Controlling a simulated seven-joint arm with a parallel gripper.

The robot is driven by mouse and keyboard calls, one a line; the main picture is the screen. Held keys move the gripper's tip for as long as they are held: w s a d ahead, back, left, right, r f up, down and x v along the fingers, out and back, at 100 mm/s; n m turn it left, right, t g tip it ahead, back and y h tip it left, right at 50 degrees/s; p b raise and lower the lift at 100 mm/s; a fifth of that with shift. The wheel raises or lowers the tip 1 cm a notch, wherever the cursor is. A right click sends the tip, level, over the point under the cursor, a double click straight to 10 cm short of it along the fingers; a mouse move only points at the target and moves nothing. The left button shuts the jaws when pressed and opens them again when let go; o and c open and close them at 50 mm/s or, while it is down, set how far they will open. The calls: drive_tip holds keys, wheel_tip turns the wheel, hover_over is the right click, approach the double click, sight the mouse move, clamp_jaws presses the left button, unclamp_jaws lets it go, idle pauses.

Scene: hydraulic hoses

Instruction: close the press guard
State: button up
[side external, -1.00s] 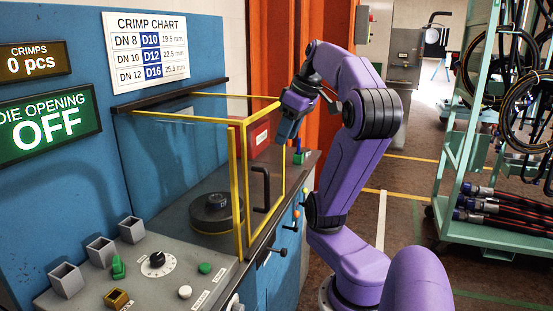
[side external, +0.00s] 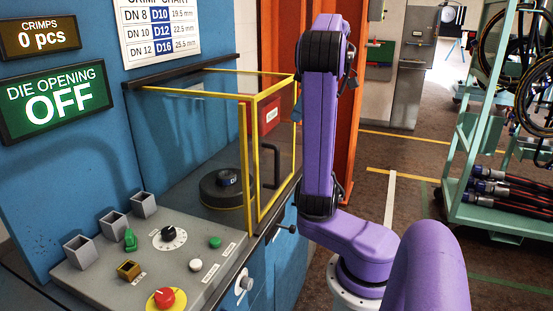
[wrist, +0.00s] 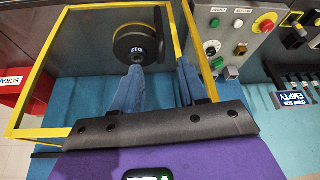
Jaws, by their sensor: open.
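The press guard (side external: 251,160) is a clear box with a yellow frame and a dark upright handle (side external: 270,165) on its front. It stands around a round black die holder (side external: 222,188). I cannot tell for sure how far the guard is open. In the wrist view the guard's yellow frame (wrist: 40,75) spans the left and middle, and the die holder (wrist: 137,42) shows inside. My gripper (wrist: 160,68) is open, with two blue fingers apart and nothing seen between them. In the side view it is mostly hidden behind my arm.
A control panel (side external: 150,250) with a red button (side external: 164,298), knobs and small grey bins lies in front of the guard. A red box (wrist: 12,80) marked scrap shows at the left in the wrist view. A green hose rack (side external: 480,205) stands at the right.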

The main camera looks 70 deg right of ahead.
hover_over(276, 183)
drive_tip(key=f, duration=1.4)
drive_tip(key=shift+w+d+f, duration=0.1)
drive_tip(key=shift+d+f, duration=0.15)
drive_tip(key=shift+d, duration=0.15)
